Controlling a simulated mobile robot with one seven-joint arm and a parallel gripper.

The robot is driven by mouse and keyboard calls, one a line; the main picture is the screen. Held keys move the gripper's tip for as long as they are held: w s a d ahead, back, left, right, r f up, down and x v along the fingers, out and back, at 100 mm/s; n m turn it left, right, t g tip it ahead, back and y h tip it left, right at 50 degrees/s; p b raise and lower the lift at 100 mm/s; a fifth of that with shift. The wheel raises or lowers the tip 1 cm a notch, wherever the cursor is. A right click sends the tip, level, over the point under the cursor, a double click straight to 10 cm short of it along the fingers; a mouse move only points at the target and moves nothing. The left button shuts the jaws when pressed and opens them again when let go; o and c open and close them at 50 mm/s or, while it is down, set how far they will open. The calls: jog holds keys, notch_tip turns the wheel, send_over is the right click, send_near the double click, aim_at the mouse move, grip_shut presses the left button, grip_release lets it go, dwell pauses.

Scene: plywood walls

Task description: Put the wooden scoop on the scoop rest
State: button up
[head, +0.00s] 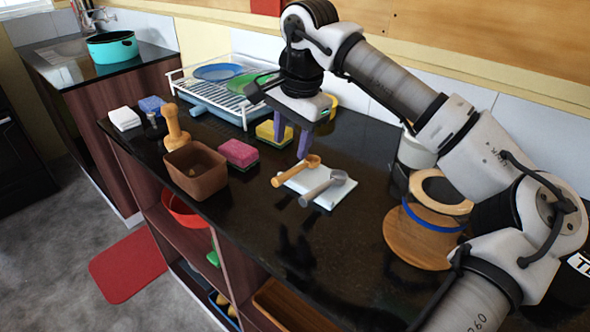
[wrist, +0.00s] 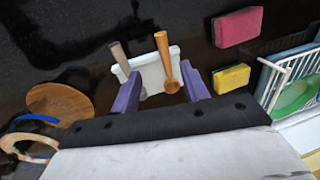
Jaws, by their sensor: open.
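The wooden scoop (head: 296,171) lies across the left part of the white scoop rest (head: 325,202). A grey metal scoop (head: 323,188) lies beside it on the same rest. In the wrist view the wooden scoop (wrist: 167,62) has its bowl toward my gripper and its handle pointing away past the rest (wrist: 150,75). The grey scoop (wrist: 120,60) is to its left. My gripper (head: 292,145) is open and empty, with purple fingers, just behind the wooden scoop's bowl. In the wrist view the fingers (wrist: 158,92) stand either side of the rest's near end.
A pink sponge (head: 239,153), a yellow sponge (head: 272,132) and a brown container (head: 196,170) stand left of the rest. A white dish rack (head: 225,90) is behind. A round wooden board (head: 420,240) lies at right. The counter's front is clear.

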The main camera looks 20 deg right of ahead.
send_over(283, 175)
jog(key=s+d, duration=0.1)
notch_tip(283, 175, down, 5)
jog(key=shift+s+r, duration=0.1)
jog(key=shift+r, duration=0.1)
jog(key=shift+w+a+f+p, duration=0.2)
jog(key=shift+f+p, duration=0.1)
jog(key=shift+f, duration=0.55)
jog(key=shift+w+a+f+p, duration=0.15)
jog(key=shift+f+p, duration=0.2)
jog(key=shift+f, duration=0.5)
jog(key=shift+w+a+f+p, duration=0.2)
jog(key=shift+f+p, duration=0.1)
jog(key=shift+f, duration=0.55)
grip_shut()
